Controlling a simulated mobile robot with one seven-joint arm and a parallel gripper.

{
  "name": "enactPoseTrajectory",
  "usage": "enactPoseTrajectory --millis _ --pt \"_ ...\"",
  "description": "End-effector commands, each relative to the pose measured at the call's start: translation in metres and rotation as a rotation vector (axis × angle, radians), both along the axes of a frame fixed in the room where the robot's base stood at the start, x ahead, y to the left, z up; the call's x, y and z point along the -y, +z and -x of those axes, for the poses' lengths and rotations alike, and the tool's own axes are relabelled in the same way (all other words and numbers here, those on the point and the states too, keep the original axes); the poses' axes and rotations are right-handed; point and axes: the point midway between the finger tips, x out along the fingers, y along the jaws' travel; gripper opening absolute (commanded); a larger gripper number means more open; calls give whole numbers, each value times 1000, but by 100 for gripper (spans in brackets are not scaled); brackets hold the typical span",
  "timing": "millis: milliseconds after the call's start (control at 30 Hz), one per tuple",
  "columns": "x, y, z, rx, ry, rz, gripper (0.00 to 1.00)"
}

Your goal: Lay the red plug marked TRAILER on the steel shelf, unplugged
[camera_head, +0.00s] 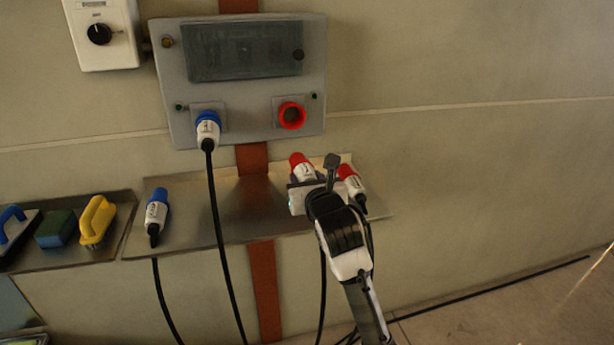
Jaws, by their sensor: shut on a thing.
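Two red-and-white plugs are at the right part of the steel shelf (255,213). My gripper (304,183) is shut on the left one, the red plug (301,163), whose red end points up and to the left. The hand hides its lower part, and I cannot tell whether it touches the shelf. The other red plug (350,180) lies on the shelf just right of my gripper. Both labels are too small to read. The red socket (291,115) on the grey wall box (255,90) is empty.
A blue plug (208,129) with a black cable sits in the box's left socket. Another blue plug (156,212) lies at the shelf's left end. A tray (120,205) with brushes and a sponge (56,229) is farther left. The shelf's middle is largely clear.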

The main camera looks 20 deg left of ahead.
Motion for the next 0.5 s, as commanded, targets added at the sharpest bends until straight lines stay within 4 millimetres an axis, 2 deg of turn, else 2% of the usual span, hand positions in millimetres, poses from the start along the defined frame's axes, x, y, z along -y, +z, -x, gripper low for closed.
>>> enactPoseTrajectory --millis 500 --pt "0 -54 0 2 -1 0 13"
